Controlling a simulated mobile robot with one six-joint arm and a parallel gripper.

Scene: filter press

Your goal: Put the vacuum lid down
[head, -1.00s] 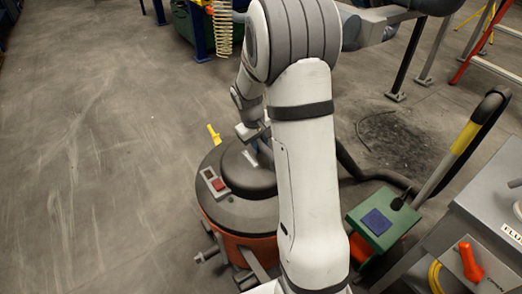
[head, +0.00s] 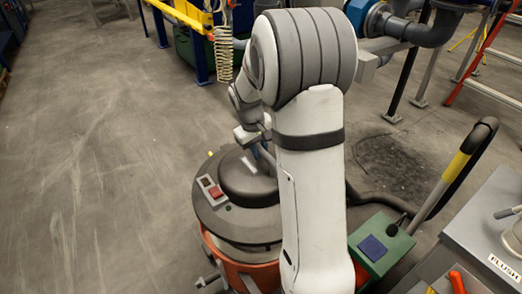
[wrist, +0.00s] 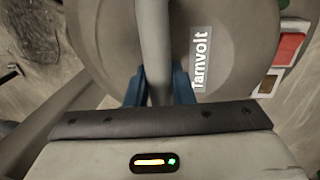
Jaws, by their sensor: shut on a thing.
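The vacuum lid (head: 222,222) is a round dark grey disc with a raised dome, a red switch and a pale label. It is over the orange vacuum drum (head: 252,272) in the head view. A rim shows below its front edge, so it seems raised off the drum, though contact at the back is hidden. My gripper (head: 256,150) is above the lid, partly behind my arm. In the wrist view, its blue fingers (wrist: 159,88) are shut on the lid's grey bar handle (wrist: 152,40). The lid (wrist: 235,70) fills much of that view.
A green box with a blue pad (head: 375,248) stands right of the vacuum. A black and yellow handle (head: 458,165) rises behind it. A grey bench (head: 485,225) is at the right. The concrete floor (head: 100,180) at left is clear.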

